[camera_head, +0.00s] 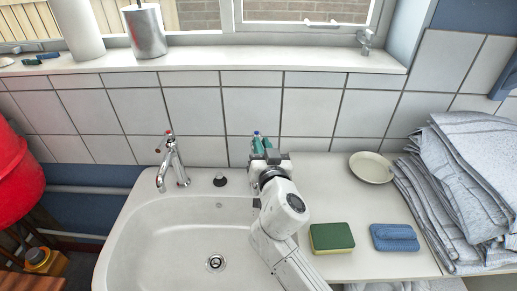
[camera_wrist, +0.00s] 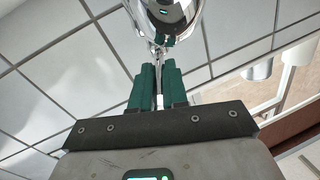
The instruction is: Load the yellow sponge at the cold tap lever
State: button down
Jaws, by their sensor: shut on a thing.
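The yellow sponge (camera_head: 331,238), with a green top layer, lies on the white worktop right of the sink. My gripper (camera_head: 260,146) is at the sink's back right corner by the tiled wall. In the wrist view its green fingers (camera_wrist: 159,88) are closed on a thin chrome piece. This looks like the cold tap lever (camera_wrist: 158,55), joined to a rounded chrome body at the top. In the head view my gripper and arm hide most of that tap. The sponge is well away from my gripper, nearer the front.
A red-tipped chrome tap (camera_head: 173,163) stands at the sink's back left. A dark plug (camera_head: 220,180) lies on the rim of the sink (camera_head: 130,225). A blue sponge (camera_head: 394,238), a cream dish (camera_head: 371,167) and folded striped cloth (camera_head: 465,180) occupy the worktop (camera_head: 320,190).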

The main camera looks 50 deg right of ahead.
jog(key=shift+s+d+y, duration=0.1)
jog(key=shift+y, duration=0.2)
jog(key=c, duration=1.1)
grip_release()
jog(key=shift+c, duration=0.2)
jog(key=shift+s+a+f, duration=0.15)
jog(key=shift+s+a, duration=0.2)
jog(key=shift+s, duration=0.05)
jog(key=b+v, duration=0.3)
jog(key=v, duration=0.6)
jog(key=shift+s+a+b, duration=0.2)
jog(key=shift+s+b, duration=0.15)
